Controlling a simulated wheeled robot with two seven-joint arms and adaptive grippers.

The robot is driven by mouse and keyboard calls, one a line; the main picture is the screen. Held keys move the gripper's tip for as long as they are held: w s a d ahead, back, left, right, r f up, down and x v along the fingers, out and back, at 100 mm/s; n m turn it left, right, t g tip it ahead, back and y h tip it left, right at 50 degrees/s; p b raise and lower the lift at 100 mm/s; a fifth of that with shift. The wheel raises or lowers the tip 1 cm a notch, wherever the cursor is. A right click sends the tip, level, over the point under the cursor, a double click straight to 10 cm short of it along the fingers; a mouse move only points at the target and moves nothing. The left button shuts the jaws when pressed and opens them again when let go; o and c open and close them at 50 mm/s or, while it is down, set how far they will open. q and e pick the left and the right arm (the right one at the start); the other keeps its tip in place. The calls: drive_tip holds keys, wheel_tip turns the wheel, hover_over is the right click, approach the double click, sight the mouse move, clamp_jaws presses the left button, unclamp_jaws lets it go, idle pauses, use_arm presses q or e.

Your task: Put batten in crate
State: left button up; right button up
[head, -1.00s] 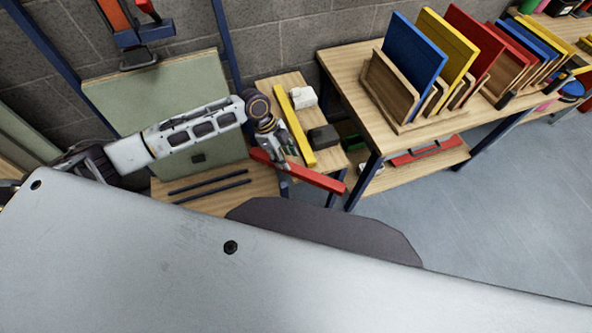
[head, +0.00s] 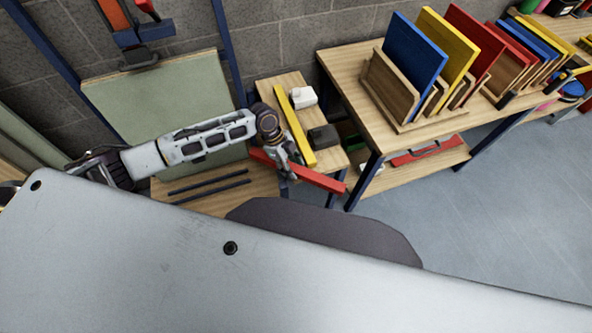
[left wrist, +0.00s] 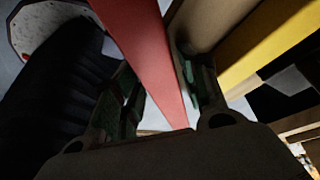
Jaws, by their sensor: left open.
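A red batten (head: 318,178) lies slanting at the front of the small wooden bench, its right end sticking out past the bench edge. A yellow batten (head: 297,130) lies behind it. My left gripper (head: 286,168) is at the red batten. In the left wrist view the red batten (left wrist: 147,55) runs between the two open fingers of my gripper (left wrist: 162,90), with gaps visible beside it. The gripper hides part of the batten in the head view. I cannot clearly make out a crate. My right gripper is not in view.
A white block (head: 303,97) and a dark block (head: 323,137) sit near the yellow batten. Two dark bars (head: 210,187) lie to the left. A table with a rack of coloured panels (head: 413,55) stands at right, with a red object (head: 428,152) below. The floor is clear.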

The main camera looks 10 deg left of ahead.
sight(292, 166)
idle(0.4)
use_arm(q)
drive_tip(key=c, duration=0.7)
clamp_jaws()
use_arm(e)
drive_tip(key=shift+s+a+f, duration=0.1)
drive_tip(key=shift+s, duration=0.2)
use_arm(q)
drive_tip(key=shift+r, duration=0.15)
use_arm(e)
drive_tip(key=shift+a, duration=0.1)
use_arm(q)
drive_tip(key=shift+r, duration=0.6)
wheel_tip(292, 166, up, 7)
drive_tip(key=shift+f+p, duration=0.1)
drive_tip(key=shift+p, duration=0.3)
drive_tip(key=shift+r, duration=0.9)
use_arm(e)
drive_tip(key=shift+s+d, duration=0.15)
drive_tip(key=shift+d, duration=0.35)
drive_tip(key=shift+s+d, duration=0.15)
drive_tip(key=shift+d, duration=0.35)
